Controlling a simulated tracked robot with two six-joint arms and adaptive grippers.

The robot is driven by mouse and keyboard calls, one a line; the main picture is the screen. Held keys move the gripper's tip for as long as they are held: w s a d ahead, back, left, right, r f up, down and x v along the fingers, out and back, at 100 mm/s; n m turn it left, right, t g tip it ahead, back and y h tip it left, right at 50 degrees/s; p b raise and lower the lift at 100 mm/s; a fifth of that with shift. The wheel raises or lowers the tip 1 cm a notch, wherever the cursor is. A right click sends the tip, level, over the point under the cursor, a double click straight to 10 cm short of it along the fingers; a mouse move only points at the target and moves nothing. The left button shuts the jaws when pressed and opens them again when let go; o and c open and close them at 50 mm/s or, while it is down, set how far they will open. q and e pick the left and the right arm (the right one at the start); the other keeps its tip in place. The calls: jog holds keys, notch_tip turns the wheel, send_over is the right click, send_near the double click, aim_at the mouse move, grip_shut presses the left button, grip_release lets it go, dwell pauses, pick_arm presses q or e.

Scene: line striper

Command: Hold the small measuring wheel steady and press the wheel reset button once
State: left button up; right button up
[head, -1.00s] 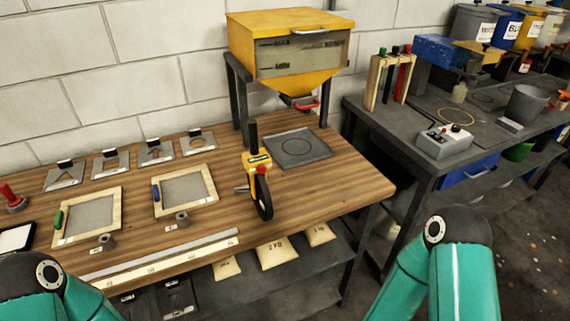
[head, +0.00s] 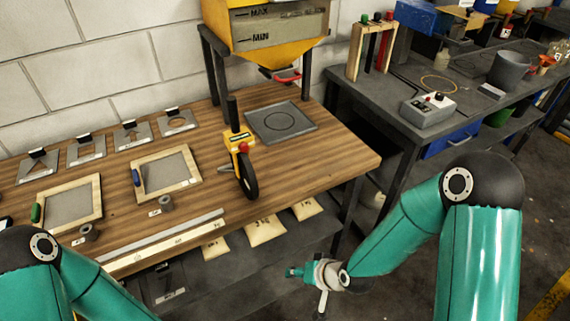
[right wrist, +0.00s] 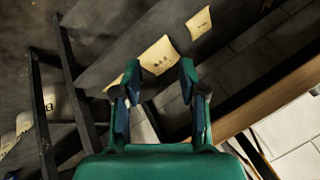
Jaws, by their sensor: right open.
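The small measuring wheel (head: 247,174) stands on the wooden bench near its front edge. It has a yellow body, a dark upright handle and a black wheel. A red button (head: 244,148) shows on the yellow body. My right gripper (head: 293,272) is in front of the bench and below its top, apart from the measuring wheel. In the right wrist view its two fingers (right wrist: 160,68) are spread with nothing between them; the measuring wheel does not show there. My left arm enters at the lower left, with its gripper out of view.
The bench top (head: 310,160) is bare right of the wheel. A grey plate (head: 281,123) lies behind it, under a yellow hopper (head: 270,35). Framed screens (head: 165,172) lie to the left. Bags (head: 264,230) sit on the shelf below. A second bench (head: 465,105) stands right.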

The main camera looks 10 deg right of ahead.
pick_arm(q)
jog(key=shift+r, duration=0.2)
jog(key=m+t+h, duration=0.4)
jog(key=m+t, duration=0.6)
send_near(231, 121)
jog(key=x, duration=1.1)
jog(key=shift+w+d, duration=0.1)
jog(key=shift+w, duration=0.2)
pick_arm(e)
jog(key=w+a+r+t+y, duration=0.1)
jog(key=w+r+t+y, duration=0.1)
jog(key=r, duration=1.3)
jog(key=w+a+r+t+y, duration=0.2)
jog(key=w+r+t, duration=0.3)
jog(key=r, duration=1)
jog(key=shift+w+a+n+y, duration=0.15)
jog(key=shift+w+n+y, duration=0.2)
jog(key=shift+w, duration=0.85)
